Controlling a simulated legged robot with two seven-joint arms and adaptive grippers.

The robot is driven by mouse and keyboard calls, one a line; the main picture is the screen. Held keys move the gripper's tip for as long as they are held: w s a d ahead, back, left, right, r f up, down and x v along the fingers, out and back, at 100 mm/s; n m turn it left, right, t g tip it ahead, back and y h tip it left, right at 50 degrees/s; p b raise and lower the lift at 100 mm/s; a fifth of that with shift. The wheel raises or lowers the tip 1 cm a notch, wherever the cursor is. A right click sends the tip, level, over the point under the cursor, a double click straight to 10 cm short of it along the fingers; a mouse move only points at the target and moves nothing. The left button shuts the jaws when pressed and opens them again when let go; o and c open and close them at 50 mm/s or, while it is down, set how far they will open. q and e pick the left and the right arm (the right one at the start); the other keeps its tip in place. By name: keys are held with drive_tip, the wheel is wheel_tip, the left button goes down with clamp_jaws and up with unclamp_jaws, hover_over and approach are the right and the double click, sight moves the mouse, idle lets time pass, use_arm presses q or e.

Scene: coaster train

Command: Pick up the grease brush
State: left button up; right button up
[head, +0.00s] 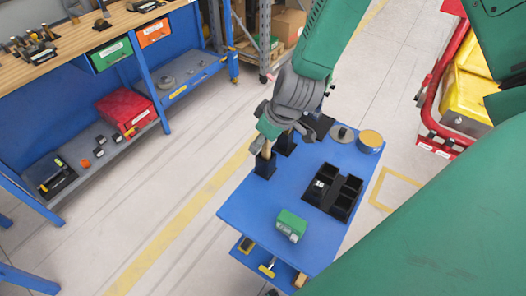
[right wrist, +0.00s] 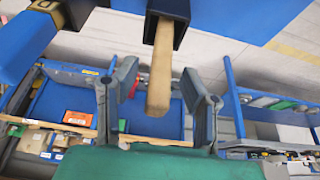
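A wooden handle (head: 266,151), which I take to be the grease brush, stands upright in a black holder (head: 264,168) on the blue cart top (head: 245,207). Its lower end is hidden in the holder. In the right wrist view the handle (right wrist: 161,75) lies between the two fingers of my right gripper (right wrist: 158,85), with a gap on each side. The gripper is open and apparently not touching the handle. In the head view my right gripper (head: 267,132) is over the handle's top. My left gripper does not show.
A second black holder (head: 285,145) stands just behind. The cart also carries a black compartment tray (head: 318,197), a green-and-grey object (head: 291,225) and a yellow-topped tin (head: 370,141). A workbench (head: 75,45) stands at left; clear floor (head: 150,190) lies between.

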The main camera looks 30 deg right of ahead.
sight(261, 158)
drive_tip(key=shift+s+d+f, duration=0.1)
drive_tip(key=shift+d, duration=0.4)
clamp_jaws()
drive_tip(key=shift+d, duration=0.1)
drive_tip(key=shift+a, duration=0.4)
wheel_tip(261, 158, up, 10)
drive_tip(key=shift+a, duration=0.2)
